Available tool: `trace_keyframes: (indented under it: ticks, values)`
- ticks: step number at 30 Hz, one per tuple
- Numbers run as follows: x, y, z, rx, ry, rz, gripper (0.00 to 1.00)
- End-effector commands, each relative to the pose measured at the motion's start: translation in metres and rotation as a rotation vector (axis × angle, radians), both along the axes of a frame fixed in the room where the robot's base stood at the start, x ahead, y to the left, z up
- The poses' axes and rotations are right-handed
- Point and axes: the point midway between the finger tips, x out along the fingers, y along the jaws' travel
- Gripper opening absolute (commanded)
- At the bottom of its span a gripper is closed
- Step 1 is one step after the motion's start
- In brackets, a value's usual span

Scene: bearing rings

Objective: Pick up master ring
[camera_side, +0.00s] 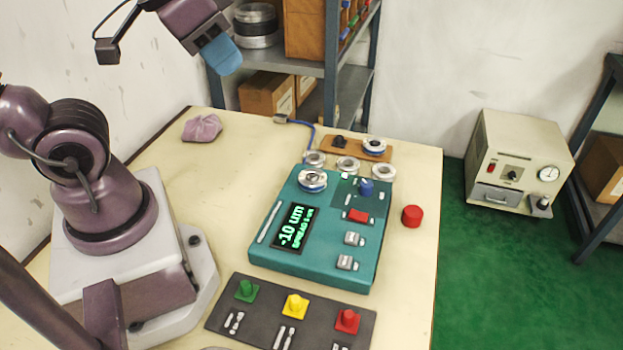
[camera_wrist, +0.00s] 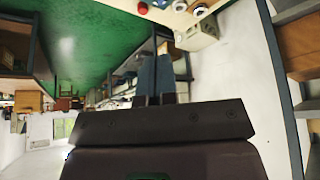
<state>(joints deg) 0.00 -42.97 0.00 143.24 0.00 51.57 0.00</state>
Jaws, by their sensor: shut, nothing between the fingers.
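A ring with a blue band (camera_side: 374,146) sits on a brown wooden board at the back right of the table; it looks like the master ring, though no label is readable. A similar ring with blue on it (camera_side: 312,180) sits on top of the teal gauge (camera_side: 262,251). Several plain silver rings, such as the middle one (camera_side: 347,165), lie between the gauge and the board. My gripper (camera_side: 224,58) is raised high above the back left of the table, far from the rings. Its blue fingers (camera_wrist: 154,78) are together and empty in the wrist view.
The gauge display reads -10 um. A pink cloth (camera_side: 202,128) lies at the back left. A red cap (camera_side: 412,216) stands right of the gauge. A dark panel (camera_side: 269,320) with green, yellow and red buttons lies in front. A blue cable runs behind the gauge. The left middle table is clear.

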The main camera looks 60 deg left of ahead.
Motion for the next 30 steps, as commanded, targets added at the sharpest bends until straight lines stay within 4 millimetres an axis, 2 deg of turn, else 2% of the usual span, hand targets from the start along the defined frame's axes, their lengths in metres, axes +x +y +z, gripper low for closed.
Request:
trace_keyframes:
  ticks: [8, 18, 20, 30]
  values:
    - [0.0, 0.0, 0.0, 0.0, 0.0, 0.0, 0.0]
    - [0.0, 0.0, 0.0, 0.0, 0.0, 0.0, 0.78]
    - [0.0, 0.0, 0.0, 0.0, 0.0, 0.0, 0.91]
    - [0.0015, 0.0029, -0.0051, 0.0, 0.026, 0.015, 0.91]
